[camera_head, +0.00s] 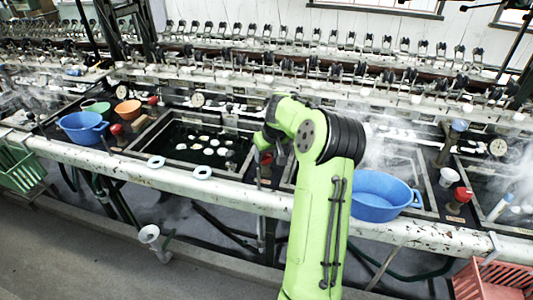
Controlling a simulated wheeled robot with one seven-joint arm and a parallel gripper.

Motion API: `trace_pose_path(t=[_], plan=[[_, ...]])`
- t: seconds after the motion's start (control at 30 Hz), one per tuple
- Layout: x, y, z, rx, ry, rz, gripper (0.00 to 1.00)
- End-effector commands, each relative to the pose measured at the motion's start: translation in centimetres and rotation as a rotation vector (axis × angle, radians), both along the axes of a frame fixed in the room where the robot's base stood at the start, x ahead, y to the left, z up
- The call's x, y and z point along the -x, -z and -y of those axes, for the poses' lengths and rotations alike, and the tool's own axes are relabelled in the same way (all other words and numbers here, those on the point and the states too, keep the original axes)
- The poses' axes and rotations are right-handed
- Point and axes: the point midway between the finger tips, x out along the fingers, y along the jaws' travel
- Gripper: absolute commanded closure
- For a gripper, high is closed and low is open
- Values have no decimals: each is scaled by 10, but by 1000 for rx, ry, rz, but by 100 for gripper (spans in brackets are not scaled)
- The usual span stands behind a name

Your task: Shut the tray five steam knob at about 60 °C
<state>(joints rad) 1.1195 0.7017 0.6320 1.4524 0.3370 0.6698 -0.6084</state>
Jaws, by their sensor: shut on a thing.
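My green arm reaches over the basins, and my gripper (270,152) points down at the front rail of the basin row. It is shut on a red knob (266,159), only partly visible beneath it. The knob stands at the right front corner of a dark tray (168,150) with several white cocoons afloat. A round white dial (197,99) stands behind this tray, too small to read. My arm hides part of the tray to the right. No tray number is legible.
A blue basin (378,196) sits right of my arm, another blue basin (82,126) at left. Other red knobs (463,196) and a second dial (498,147) line the row. Steam drifts at right. A pink crate (490,280) stands front right.

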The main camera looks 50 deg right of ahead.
Motion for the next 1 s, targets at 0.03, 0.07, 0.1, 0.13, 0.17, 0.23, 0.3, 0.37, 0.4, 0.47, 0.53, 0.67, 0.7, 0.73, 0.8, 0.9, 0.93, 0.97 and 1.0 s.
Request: trace_pose_path(t=[0.03,0.07,0.1,0.13,0.17,0.23,0.3,0.37,0.4,0.47,0.53,0.67,0.7,0.73,0.8,0.9,0.93,0.97,1.0], plan=[[0,0,0,0,3,0,83],[0,0,0,0,7,0,83],[0,0,0,0,13,0,83],[0,0,0,0,19,0,83],[0,0,-1,0,27,-1,83],[0,0,0,0,53,-1,83],[0,0,-1,1,86,-1,83],[0,0,-1,2,123,-2,83],[-1,0,-2,1,150,-1,83],[-1,0,-2,1,198,-1,83],[-1,0,-2,2,256,-1,83],[-2,-1,-3,1,370,-1,83],[-2,-1,-3,2,405,-2,83],[-2,-1,-4,1,430,-1,83],[-2,-1,-4,1,489,-1,83],[-3,-1,-4,1,564,-1,83],[-3,-1,-4,1,587,-1,83],[-3,-1,-4,1,608,-1,83],[-3,-1,-4,1,633,-1,83]])
